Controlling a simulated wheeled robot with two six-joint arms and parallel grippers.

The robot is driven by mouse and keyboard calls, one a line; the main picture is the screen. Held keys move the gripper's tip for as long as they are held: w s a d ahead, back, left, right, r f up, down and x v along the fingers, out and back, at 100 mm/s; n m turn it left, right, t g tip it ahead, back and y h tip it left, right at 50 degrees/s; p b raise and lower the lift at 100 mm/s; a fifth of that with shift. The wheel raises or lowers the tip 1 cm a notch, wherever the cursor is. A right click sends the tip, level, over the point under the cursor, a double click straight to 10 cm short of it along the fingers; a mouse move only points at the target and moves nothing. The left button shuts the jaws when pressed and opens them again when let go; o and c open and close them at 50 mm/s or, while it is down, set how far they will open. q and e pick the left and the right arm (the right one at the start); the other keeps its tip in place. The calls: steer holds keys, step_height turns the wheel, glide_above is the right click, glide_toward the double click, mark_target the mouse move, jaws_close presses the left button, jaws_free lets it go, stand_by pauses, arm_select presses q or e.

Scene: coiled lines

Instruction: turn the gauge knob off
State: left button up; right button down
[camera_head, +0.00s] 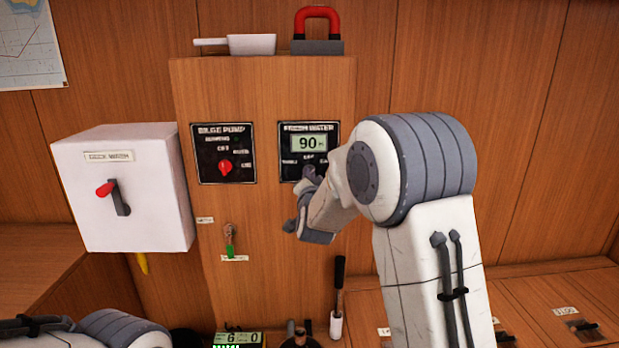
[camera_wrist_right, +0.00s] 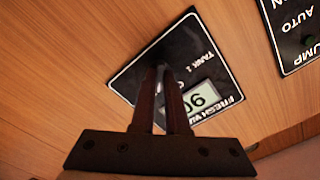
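The fresh water gauge (camera_head: 309,143) is a black panel on the wooden cabinet, with a lit display reading 90. In the right wrist view the gauge panel (camera_wrist_right: 133,80) is tilted, with "TANK 1" and the display showing. There the right gripper's two dark fingers (camera_wrist_right: 161,74) are close together over the panel and cover the knob. I cannot tell whether they touch or grip it. My left gripper is not in view; only part of that arm shows at the lower left.
The bilge pump panel (camera_head: 223,153) with a red knob is left of the gauge. A white box (camera_head: 122,190) with a red-tipped lever juts out further left. A scoop (camera_head: 250,44) and a red-handled object (camera_head: 317,27) stand on the cabinet. A black-handled tool (camera_head: 337,298) is below.

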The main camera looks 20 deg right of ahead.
steer(key=shift+n, duration=0.3)
steer(key=n, duration=0.8)
stand_by(0.3)
stand_by(0.3)
steer(key=c, duration=0.9)
jaws_free()
